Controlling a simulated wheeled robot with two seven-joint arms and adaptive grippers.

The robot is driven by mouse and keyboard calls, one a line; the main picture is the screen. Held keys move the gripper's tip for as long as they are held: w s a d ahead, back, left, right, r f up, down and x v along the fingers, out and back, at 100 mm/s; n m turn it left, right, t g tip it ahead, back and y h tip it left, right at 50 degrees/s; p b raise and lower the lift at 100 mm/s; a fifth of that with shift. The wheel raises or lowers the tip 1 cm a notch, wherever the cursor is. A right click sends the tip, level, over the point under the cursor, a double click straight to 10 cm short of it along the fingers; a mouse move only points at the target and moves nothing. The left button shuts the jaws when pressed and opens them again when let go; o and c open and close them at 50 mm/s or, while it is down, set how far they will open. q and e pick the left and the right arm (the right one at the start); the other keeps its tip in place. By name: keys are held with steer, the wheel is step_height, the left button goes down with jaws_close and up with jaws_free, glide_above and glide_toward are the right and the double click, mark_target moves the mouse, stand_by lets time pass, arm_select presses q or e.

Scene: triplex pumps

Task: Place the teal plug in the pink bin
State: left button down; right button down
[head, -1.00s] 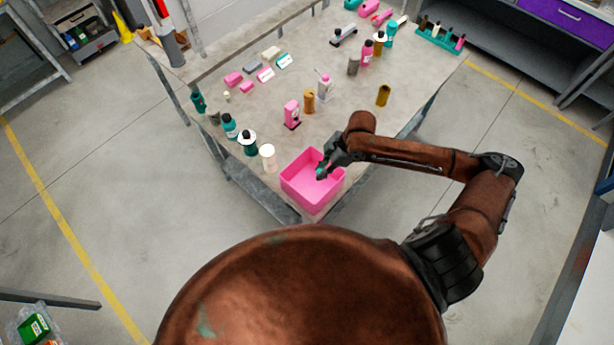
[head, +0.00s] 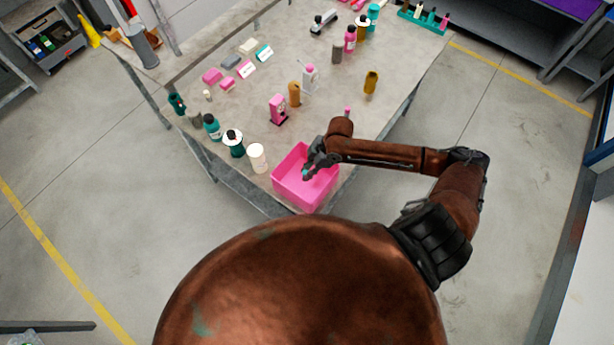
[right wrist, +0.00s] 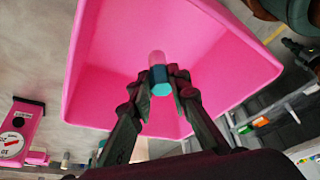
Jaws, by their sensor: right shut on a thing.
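The pink bin (head: 300,199) stands open at the near corner of the table. My right gripper (head: 307,171) is over the bin's opening, its fingers pointing down. It is shut on the teal plug (head: 305,174), which is mostly hidden by the fingers in the head view. In the right wrist view the plug (right wrist: 160,88) sits between the fingertips (right wrist: 161,79), a teal end towards the camera and a pink end beyond. The bin's inner walls (right wrist: 208,45) surround it there; I cannot tell how far it is from the floor. My left gripper is out of view.
More bottles and blocks are spread across the table (head: 225,122).

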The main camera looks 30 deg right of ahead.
steer(key=shift+f, duration=1.85)
steer(key=c, duration=1.8)
jaws_free()
steer(key=shift+f, duration=0.1)
steer(key=v, duration=1.2)
